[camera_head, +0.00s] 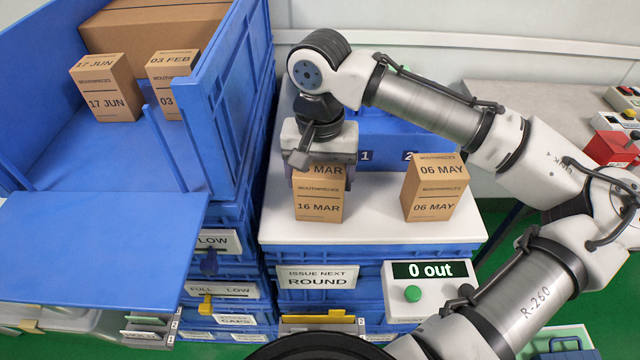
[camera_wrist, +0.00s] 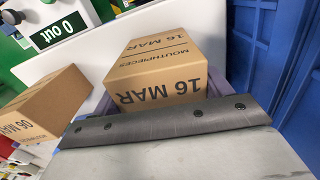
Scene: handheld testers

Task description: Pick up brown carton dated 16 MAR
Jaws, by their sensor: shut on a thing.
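The brown carton dated 16 MAR (camera_head: 318,207) stands upright on the white top of a blue crate stack, towards its left side. It also shows in the wrist view (camera_wrist: 160,75), upside down, with its MOUTHPIECES label. My gripper (camera_head: 321,172) comes down from above and is shut on this carton near its top. The gripper hides part of the carton's top. In the wrist view the gripper body (camera_wrist: 170,125) covers the near edge of the carton. I cannot tell whether the carton's base is touching the white top.
A similar carton dated 06 MAY (camera_head: 434,190) stands to the right on the white top (camera_head: 375,222). Cartons dated 17 JUN (camera_head: 106,90) and 03 FEB (camera_head: 172,75) sit in the open blue bin (camera_head: 232,100) at left. A "0 out" counter box (camera_head: 428,288) is at the front right.

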